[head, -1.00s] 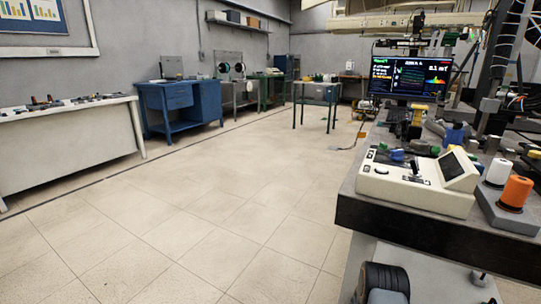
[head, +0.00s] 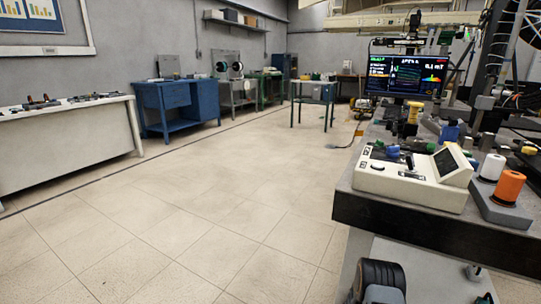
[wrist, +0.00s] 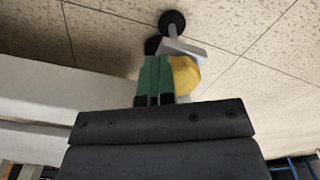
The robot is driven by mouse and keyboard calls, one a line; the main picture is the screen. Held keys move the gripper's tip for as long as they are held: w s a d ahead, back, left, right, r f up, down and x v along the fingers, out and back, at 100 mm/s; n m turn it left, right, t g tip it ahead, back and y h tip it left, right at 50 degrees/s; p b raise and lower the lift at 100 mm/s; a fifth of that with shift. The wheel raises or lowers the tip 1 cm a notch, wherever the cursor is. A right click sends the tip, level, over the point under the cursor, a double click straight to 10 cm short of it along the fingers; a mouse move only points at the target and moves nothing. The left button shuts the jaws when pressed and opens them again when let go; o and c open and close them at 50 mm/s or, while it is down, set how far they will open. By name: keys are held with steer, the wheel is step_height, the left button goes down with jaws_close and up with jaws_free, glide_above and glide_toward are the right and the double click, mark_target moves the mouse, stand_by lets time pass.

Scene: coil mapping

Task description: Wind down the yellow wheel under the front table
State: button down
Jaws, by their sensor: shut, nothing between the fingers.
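The yellow wheel (wrist: 187,74) shows in the wrist view, just right of my gripper's fingers and partly hidden behind them. A pale bracket or plate lies just above it in the picture. My gripper (wrist: 157,60) has green fingers, shut together with nothing between them. The fingers overlap the wheel's left side in the picture; I cannot tell whether they touch it. The front table (head: 430,228) has a thick dark edge at the right of the head view. The wheel and my gripper do not show in the head view.
A round dark foot (wrist: 172,22) on a pale rod stands on the tiled floor beyond the wheel. A control console (head: 412,184) and an orange spool (head: 510,187) sit on the table. The floor (head: 200,220) left of the table is clear.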

steer(key=shift+s+a+f+b, duration=0.1)
steer(key=shift+a+f+b, duration=0.25)
steer(key=shift+a, duration=0.55)
steer(key=shift+s+a+f+b, duration=0.1)
steer(key=shift+a+f+b, duration=0.2)
steer(key=shift+a, duration=0.6)
steer(key=shift+s+a, duration=0.1)
steer(key=shift+s, duration=0.05)
step_height(320, 180, up, 6)
steer(key=p, duration=0.5)
steer(key=shift+r, duration=0.15)
